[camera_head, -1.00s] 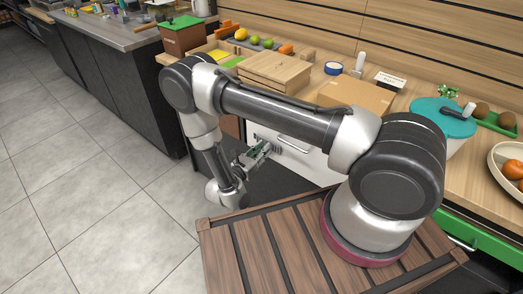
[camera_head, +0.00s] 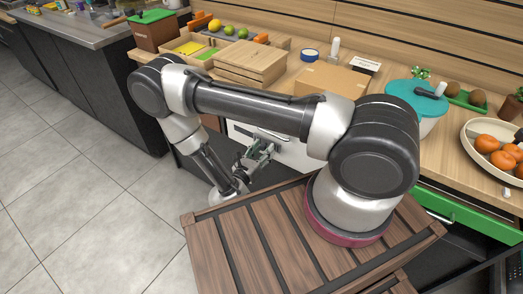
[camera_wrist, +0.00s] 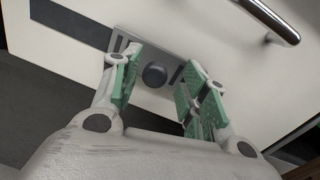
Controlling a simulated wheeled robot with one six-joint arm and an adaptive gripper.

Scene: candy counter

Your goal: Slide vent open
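The vent (camera_wrist: 183,63) is a grey slotted plate on a white panel, with a dark round knob (camera_wrist: 154,75) on it. Dark slots show on both sides of the knob in the wrist view. My gripper (camera_head: 258,152) is at the white front under the counter, and it also shows in the wrist view (camera_wrist: 160,70). Its two green-padded fingers are apart, one on each side of the knob as seen from the wrist. No contact with the knob shows, and I cannot tell how deep the fingers reach. In the head view my gripper mostly hides the vent.
A metal bar handle (camera_wrist: 268,18) is on the white panel at upper right. The counter above holds a cardboard box (camera_head: 325,80), a wooden box (camera_head: 252,63), a teal-lidded bowl (camera_head: 416,97) and a bowl of oranges (camera_head: 492,150). Open tiled floor (camera_head: 80,200) lies at left.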

